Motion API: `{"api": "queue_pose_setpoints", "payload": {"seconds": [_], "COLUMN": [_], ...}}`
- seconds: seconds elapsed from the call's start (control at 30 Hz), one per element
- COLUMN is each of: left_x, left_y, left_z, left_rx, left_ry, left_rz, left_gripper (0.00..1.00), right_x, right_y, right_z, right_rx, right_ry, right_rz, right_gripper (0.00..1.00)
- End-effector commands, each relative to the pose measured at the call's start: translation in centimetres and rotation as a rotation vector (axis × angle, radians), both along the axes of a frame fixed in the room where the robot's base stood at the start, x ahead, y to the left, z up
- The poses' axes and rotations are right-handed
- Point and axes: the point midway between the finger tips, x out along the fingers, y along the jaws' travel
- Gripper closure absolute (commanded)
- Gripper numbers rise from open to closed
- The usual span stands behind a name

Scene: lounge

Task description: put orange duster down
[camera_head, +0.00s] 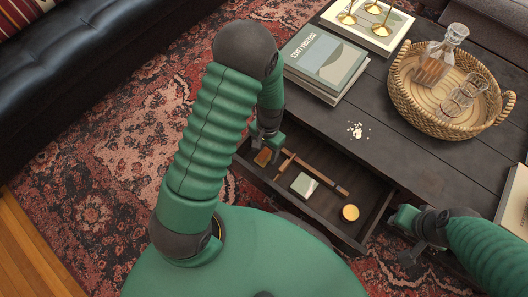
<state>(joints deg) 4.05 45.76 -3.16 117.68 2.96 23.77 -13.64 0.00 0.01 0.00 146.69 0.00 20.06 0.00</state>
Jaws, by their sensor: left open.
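An open drawer (240,165) juts from the dark wooden coffee table (400,160). A small orange-brown piece (263,157) lies at the drawer's left end and may be the duster; it is too small to be sure. My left gripper (267,146) is open, pointing down just above this piece. Whether they touch is hard to tell. My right gripper (408,236) is low at the right, beside the drawer's right end; its fingers are not clear.
The drawer also holds thin brown sticks (325,180), a pale green square item (304,185) and a round yellow item (350,212). White crumbs (358,131) lie on the tabletop between books (325,60) and a wicker tray (445,128) with a decanter and glasses.

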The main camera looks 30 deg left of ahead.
Motion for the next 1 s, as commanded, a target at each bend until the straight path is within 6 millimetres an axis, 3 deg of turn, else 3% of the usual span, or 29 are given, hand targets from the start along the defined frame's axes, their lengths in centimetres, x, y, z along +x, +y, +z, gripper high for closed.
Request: {"api": "queue_pose_setpoints", "payload": {"seconds": [0.03,0.1,0.33,0.47,0.57,0.7,0.8,1.0], "left_x": [0.2,0.5,1.1,1.3,1.2,-0.5,-2.4,-4.5], "left_y": [0.0,0.0,-0.1,-0.1,-0.7,-2.5,-3.7,-4.5], "left_z": [2.2,4.2,9.2,10.4,12.4,18.1,21.3,23.5], "left_rx": [0.0,0.001,0.0,0.0,0.002,0.002,-0.002,-0.009], "left_ry": [-0.002,-0.004,-0.001,-0.002,-0.04,-0.175,-0.273,-0.358], "left_rz": [-0.001,-0.001,-0.001,-0.001,0.007,0.035,0.056,0.076], "left_gripper": [0.37,0.37,0.37,0.37,0.37,0.37,0.37,0.37], "right_x": [0.0,0.0,0.0,0.0,0.0,0.0,0.0,0.0], "right_y": [0.0,0.0,0.0,0.0,0.0,0.0,0.0,0.0], "right_z": [1.8,3.1,6.0,6.5,6.5,6.4,6.4,6.4], "right_rx": [0.0,0.0,0.0,0.0,0.0,0.0,0.0,0.0], "right_ry": [0.0,-0.001,-0.001,-0.001,0.0,0.0,0.0,0.0], "right_rz": [0.0,0.0,0.0,0.0,0.0,0.0,0.0,0.0], "right_gripper": [0.68,0.68,0.68,0.68,0.68,0.68,0.68,0.68]}}
